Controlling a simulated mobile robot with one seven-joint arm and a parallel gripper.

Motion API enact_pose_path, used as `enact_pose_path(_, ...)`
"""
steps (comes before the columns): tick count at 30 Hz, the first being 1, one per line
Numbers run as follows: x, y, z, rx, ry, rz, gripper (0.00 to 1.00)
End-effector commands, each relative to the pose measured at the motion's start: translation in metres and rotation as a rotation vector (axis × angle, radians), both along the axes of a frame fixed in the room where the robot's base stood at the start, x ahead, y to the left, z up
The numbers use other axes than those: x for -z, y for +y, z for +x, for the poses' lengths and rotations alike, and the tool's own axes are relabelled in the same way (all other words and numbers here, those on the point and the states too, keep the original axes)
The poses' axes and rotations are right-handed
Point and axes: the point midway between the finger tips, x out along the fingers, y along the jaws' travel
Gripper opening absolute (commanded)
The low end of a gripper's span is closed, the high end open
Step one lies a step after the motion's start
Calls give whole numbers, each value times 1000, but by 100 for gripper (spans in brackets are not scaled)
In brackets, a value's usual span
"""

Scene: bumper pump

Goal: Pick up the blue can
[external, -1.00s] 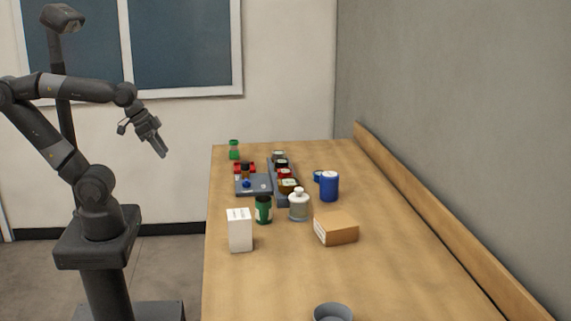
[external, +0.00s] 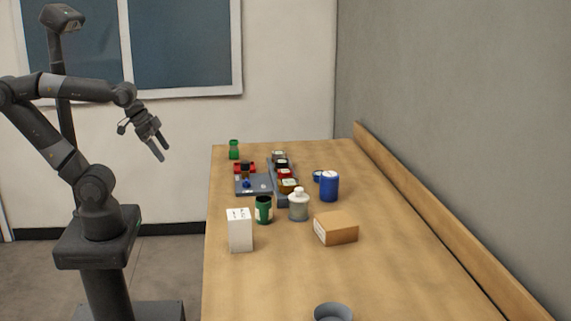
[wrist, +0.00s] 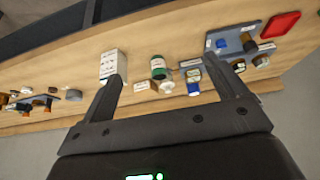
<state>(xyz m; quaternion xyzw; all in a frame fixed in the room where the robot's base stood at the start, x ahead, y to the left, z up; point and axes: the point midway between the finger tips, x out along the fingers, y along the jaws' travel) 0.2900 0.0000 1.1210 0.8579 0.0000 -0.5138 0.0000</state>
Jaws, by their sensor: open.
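The blue can (external: 329,188) stands upright on the wooden table, right of the grey rack, in the external view. In the wrist view a blue container (wrist: 193,80) shows beside the right finger, partly overlapped; I cannot tell for sure that it is the same can. My gripper (external: 161,148) is open and empty. It hangs in the air left of the table, well apart from the can.
The right strip of table is clear.

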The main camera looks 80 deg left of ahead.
Motion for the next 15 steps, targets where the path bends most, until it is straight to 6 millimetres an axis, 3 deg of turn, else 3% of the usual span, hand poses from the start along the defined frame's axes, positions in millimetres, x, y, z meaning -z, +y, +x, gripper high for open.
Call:
enact_pose_path(8,-5,4,11,34,12,40,90)
enact_pose_path(11,-13,11,31,97,33,111,90)
enact_pose_path(15,-26,24,72,221,76,251,90)
